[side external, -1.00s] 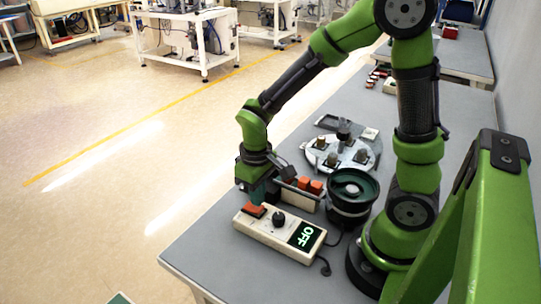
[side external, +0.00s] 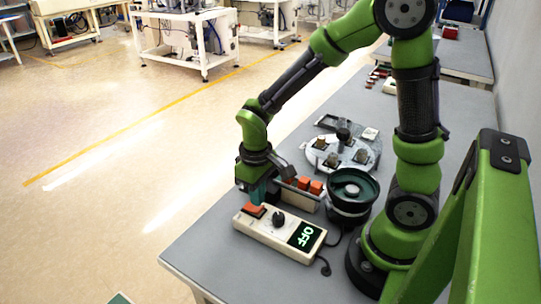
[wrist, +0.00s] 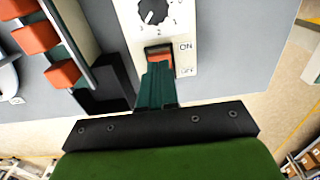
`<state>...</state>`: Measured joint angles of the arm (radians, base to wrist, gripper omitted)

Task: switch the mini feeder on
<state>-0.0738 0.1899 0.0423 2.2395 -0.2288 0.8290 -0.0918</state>
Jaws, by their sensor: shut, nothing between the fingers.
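The mini feeder (side external: 350,188) is a dark round bowl with a green inside, on the grey table to the right of my gripper. Its pale control box (side external: 270,235) lies in front, with a black knob (side external: 279,219) and a display (side external: 306,236) reading OFF in green. The orange-red rocker switch (side external: 252,210) is at the box's left end. In the wrist view the switch (wrist: 158,50) sits beside ON and OFF marks. My gripper (wrist: 157,68) is shut and empty, its teal fingertips right at the switch and covering part of it. I cannot tell whether they touch it.
A rail with several orange blocks (side external: 302,184) stands close behind the box, beside my gripper. A round pale plate (side external: 323,157) with parts on it is farther back. A cable (side external: 325,268) runs from the box's right end. The table's front left is clear.

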